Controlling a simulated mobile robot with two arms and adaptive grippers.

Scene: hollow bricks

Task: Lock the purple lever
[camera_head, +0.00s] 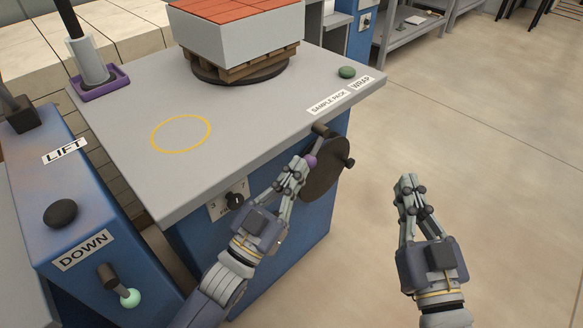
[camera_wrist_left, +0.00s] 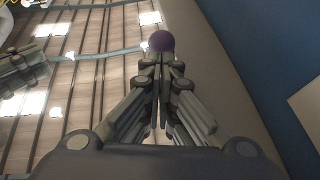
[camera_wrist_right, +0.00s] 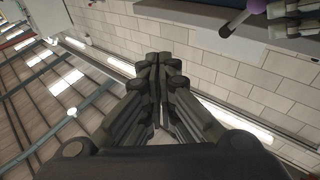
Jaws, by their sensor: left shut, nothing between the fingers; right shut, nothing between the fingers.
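The purple lever's round knob (camera_head: 311,160) is at the front side of the blue wrapping station, beside a dark round disc. My left gripper (camera_head: 300,164) is shut and empty, its fingertips right at the knob; I cannot tell whether they touch. In the left wrist view the knob (camera_wrist_left: 161,41) is just beyond the closed fingertips. In the right wrist view the purple knob (camera_wrist_right: 257,5) shows at the top edge on a pale rod, close to my left fingers. My right gripper (camera_head: 409,183) is shut and empty, over open floor to the right of the station.
The grey tabletop (camera_head: 255,120) has a yellow ring and a stack of bricks (camera_head: 240,40) on a pallet. A green button (camera_head: 347,72) is near its right corner. The dark disc (camera_head: 325,170) sticks out in front. A blue lift panel (camera_head: 85,215) stands left.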

